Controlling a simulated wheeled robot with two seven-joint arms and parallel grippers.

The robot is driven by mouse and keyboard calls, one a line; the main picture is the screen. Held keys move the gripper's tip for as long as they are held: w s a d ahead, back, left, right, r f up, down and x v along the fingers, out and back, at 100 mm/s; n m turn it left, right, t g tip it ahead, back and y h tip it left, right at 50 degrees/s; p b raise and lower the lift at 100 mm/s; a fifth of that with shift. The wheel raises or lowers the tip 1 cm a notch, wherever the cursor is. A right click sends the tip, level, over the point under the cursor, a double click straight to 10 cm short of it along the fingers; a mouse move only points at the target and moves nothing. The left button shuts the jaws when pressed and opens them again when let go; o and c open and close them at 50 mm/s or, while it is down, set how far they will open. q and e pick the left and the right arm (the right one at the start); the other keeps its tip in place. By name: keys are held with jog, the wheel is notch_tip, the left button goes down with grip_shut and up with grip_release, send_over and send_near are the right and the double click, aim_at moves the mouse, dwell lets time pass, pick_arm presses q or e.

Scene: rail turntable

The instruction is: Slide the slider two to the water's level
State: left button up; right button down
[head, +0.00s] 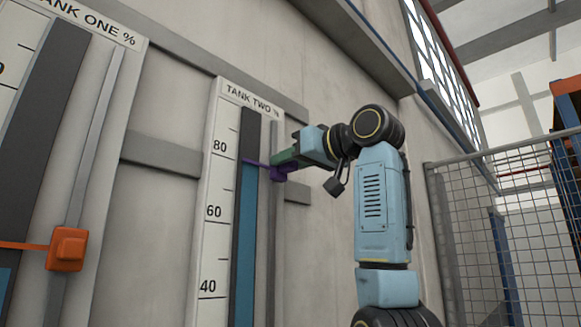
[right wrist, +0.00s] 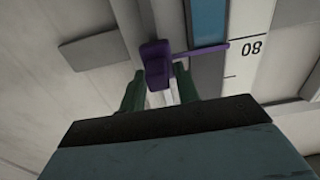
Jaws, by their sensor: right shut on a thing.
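The tank two gauge (head: 221,185) is a white scale board with a dark tube and blue water (head: 246,240) in it. The water's top stands a little below the 80 mark. Slider two is a purple block (head: 279,174) on the rail right of the tube. Its thin pointer reaches left across the tube, about level with the water's top. My right gripper (head: 285,157) is shut on the block. In the right wrist view, the purple block (right wrist: 154,58) sits between the green fingers, and its pointer lies along the water's end. My left gripper is not in view.
The tank one gauge (head: 98,120) with an orange slider (head: 67,249) stands at the left. Grey horizontal bars (head: 160,153) cross the wall. A wire mesh fence (head: 490,220) stands at the right. The space left of my right arm, before the gauges, is clear.

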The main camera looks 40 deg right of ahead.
jog(key=c, duration=1.3)
grip_release()
jog(key=shift+s+d+b, duration=0.2)
jog(key=shift+s+b, duration=0.55)
jog(key=shift+s, duration=1.5)
jog(key=shift+s+d+b, duration=0.15)
jog(key=shift+s+b, duration=0.55)
jog(key=shift+s, duration=1.5)
jog(key=shift+s+d+b, duration=0.2)
jog(key=shift+s+b, duration=0.55)
jog(key=shift+s, duration=1.5)
